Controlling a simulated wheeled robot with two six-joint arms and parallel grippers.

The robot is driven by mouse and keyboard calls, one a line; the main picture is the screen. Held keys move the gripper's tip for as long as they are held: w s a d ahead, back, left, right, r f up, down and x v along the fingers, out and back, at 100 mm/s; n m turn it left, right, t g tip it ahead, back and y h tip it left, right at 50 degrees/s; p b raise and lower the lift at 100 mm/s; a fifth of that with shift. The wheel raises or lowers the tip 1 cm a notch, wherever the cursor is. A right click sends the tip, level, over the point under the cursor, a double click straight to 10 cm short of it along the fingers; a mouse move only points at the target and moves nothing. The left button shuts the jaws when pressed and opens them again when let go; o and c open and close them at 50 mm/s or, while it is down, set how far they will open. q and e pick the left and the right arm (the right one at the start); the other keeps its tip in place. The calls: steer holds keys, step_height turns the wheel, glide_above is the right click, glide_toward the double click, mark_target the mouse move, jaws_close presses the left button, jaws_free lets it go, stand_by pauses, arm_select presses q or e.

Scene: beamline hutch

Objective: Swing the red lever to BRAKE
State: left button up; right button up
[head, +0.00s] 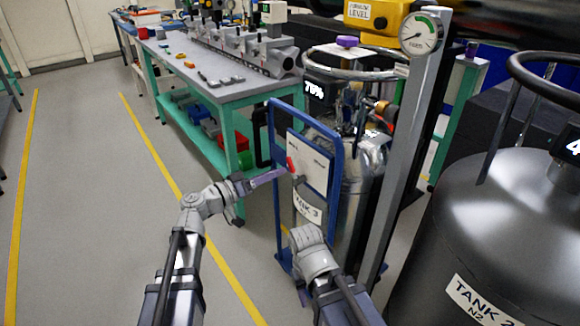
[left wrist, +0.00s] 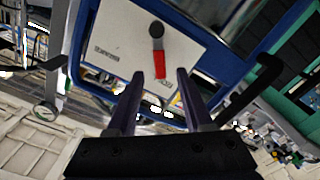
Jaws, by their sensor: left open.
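The red lever (head: 291,165) is on a pale panel (head: 318,170) fixed to the blue cart frame around the Tank 3 cylinder. In the left wrist view the red lever (left wrist: 159,62) hangs from a dark round pivot. Its red end points toward my gripper, away from the pivot. The panel has small labels, too small to read. My left gripper (head: 279,173) is open, with its fingertips close to the lever. In the left wrist view the lever's end shows between the fingertips (left wrist: 160,75); contact cannot be told.
A green-framed workbench (head: 215,90) with tools stands behind left. A grey post with a gauge (head: 421,34) rises right of the cart. A large dark Tank 2 (head: 500,230) fills the right. The floor at left is clear, with yellow lines.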

mark_target(289, 167)
arm_select(q)
steer(key=shift+x, duration=3.15)
steer(key=shift+c, duration=0.3)
jaws_close()
